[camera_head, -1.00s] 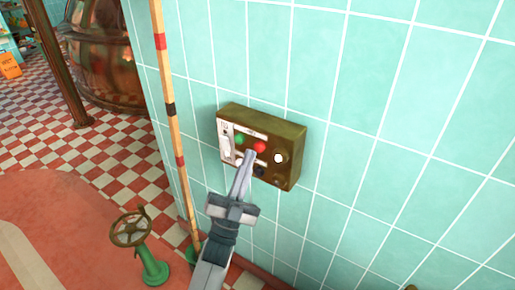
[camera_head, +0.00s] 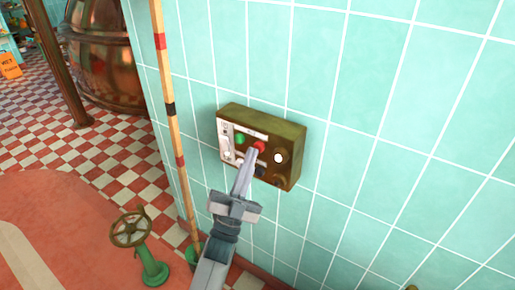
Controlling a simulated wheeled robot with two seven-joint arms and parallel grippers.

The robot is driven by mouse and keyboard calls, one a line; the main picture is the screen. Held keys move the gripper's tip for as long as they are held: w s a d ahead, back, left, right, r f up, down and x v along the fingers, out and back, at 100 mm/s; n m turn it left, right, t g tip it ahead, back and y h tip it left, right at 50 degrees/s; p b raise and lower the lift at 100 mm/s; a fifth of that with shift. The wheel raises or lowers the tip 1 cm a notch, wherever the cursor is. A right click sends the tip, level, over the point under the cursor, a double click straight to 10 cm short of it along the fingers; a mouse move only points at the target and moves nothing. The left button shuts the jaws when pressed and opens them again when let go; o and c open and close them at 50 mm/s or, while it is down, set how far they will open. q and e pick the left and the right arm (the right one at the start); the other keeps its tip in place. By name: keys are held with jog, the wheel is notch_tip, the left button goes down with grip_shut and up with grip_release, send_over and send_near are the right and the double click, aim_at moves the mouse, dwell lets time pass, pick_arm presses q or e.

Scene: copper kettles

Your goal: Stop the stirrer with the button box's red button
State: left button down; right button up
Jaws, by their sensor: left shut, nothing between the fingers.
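The button box (camera_head: 292,140) is a brownish-olive box on the turquoise tiled wall, in the middle of the head view. Its front has a green button (camera_head: 240,139), a red button (camera_head: 260,145), a white round knob or lamp (camera_head: 278,158) and a dark button (camera_head: 260,171). My left gripper (camera_head: 252,152) is shut and empty, pointing up at the box. Its fingertips overlap the lower left edge of the red button; I cannot tell whether they touch or press it. The stirrer cannot be made out. My right gripper is out of view.
A striped pole (camera_head: 170,110) stands against the wall left of the box. A green valve with a handwheel (camera_head: 131,229) is at lower left. A copper kettle (camera_head: 105,60) and an orange sign (camera_head: 10,65) stand farther back on the checkered floor.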

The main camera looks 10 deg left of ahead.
pick_arm(q)
jog(key=shift+w+d, duration=0.1)
jog(key=shift+w, duration=0.3)
dwell(0.5)
jog(key=shift+s, duration=0.1)
jog(key=shift+s+a, duration=0.3)
jog(key=shift+s, duration=0.45)
dwell(0.3)
jog(key=shift+s+a+p, duration=0.3)
jog(key=shift+s+p, duration=0.05)
jog(key=shift+s, duration=0.45)
jog(key=shift+s+a+p, duration=0.25)
jog(key=shift+s+p, duration=0.05)
jog(key=shift+s, duration=0.45)
jog(key=shift+s+a+p, duration=0.3)
jog(key=shift+s+p, duration=0.05)
jog(key=shift+s, duration=0.45)
jog(key=shift+f, duration=0.1)
